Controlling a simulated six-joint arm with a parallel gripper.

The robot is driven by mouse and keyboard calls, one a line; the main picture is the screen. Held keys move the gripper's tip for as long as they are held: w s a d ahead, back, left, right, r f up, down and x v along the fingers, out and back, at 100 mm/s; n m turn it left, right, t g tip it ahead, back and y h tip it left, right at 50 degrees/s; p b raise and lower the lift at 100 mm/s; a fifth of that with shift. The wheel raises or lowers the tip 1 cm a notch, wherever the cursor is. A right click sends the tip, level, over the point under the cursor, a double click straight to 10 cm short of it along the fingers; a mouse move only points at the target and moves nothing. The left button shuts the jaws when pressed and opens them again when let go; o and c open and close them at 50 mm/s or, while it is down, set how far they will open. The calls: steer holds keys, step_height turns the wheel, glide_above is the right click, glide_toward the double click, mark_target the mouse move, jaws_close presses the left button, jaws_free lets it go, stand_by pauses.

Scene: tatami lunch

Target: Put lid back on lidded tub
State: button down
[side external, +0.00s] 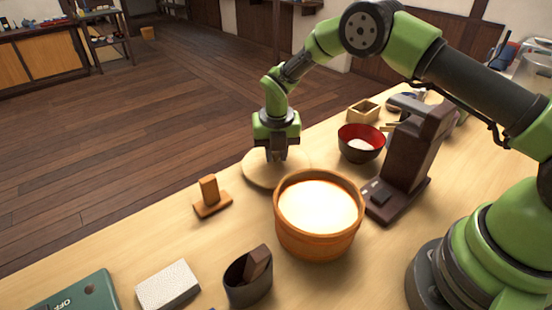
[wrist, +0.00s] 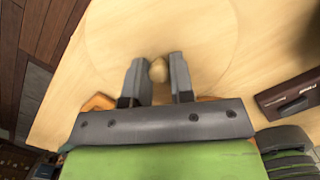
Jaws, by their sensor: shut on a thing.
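The tub (side external: 318,243) is a round orange-brown wooden vessel, open at the top, with bright white contents. It stands upright on the table in the side view. The lid (side external: 254,178) is a pale round wooden disc just behind and left of the tub, apart from its opening. It also shows in the wrist view (wrist: 205,32). My gripper (side external: 277,155) is above the lid, fingers pointing down. In the wrist view its fingers (wrist: 156,72) are shut on the lid's small round knob (wrist: 158,70). I cannot tell whether the lid touches the table.
A dark brown machine (side external: 412,160) stands right of the tub. A black bowl with red inside (side external: 361,143) and a small wooden box (side external: 363,111) are behind. A wooden stand (side external: 211,198), white block (side external: 168,287), dark cup (side external: 247,282) and green box (side external: 80,293) lie left and in front.

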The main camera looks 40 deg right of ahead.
mark_target(276, 165)
step_height(276, 165, up, 9)
steer(key=s+a+r+n, duration=0.3)
steer(key=s+a+r, duration=0.1)
steer(key=s, duration=0.5)
steer(key=s+a+n, duration=0.1)
steer(key=s+n, duration=0.1)
steer(key=s, duration=0.7)
steer(key=shift+y, duration=0.3)
steer(key=shift+w+f, duration=0.15)
steer(key=shift+f, duration=1.1)
steer(key=shift+w+f, duration=0.1)
steer(key=shift+f, duration=1.15)
steer(key=shift+f, duration=0.15)
steer(key=shift+c, duration=2.1)
jaws_free()
step_height(276, 165, up, 7)
